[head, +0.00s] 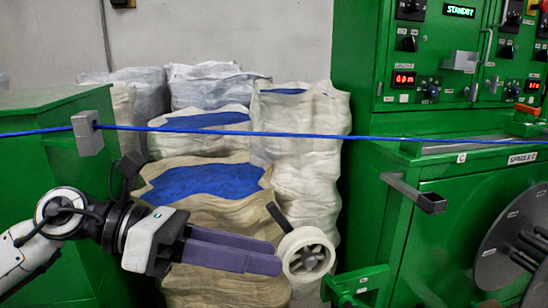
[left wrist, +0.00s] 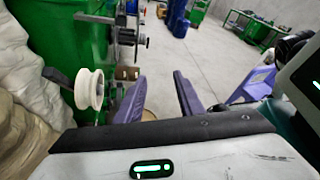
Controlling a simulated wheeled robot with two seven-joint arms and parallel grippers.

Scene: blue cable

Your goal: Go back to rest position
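The blue cable (head: 300,134) runs taut across the head view, through a grey guide block (head: 87,135) on the left and on past the green machine at the right. My left gripper (head: 275,258) is below the cable, apart from it, pointing right, with purple fingers. The left wrist view shows its fingers (left wrist: 160,90) spread, with nothing between them. A white pulley wheel (head: 305,255) is close by its fingertips in the head view; it also shows in the left wrist view (left wrist: 89,90). A white body with a green light at the right edge there seems to be my right gripper; its fingers are unclear.
Sacks with blue granules (head: 205,182) stand behind my left arm. A green machine (head: 440,210) with control panels, a grey bracket (head: 415,193) and a dark reel (head: 515,235) fills the right. The left wrist view shows open grey floor (left wrist: 215,60).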

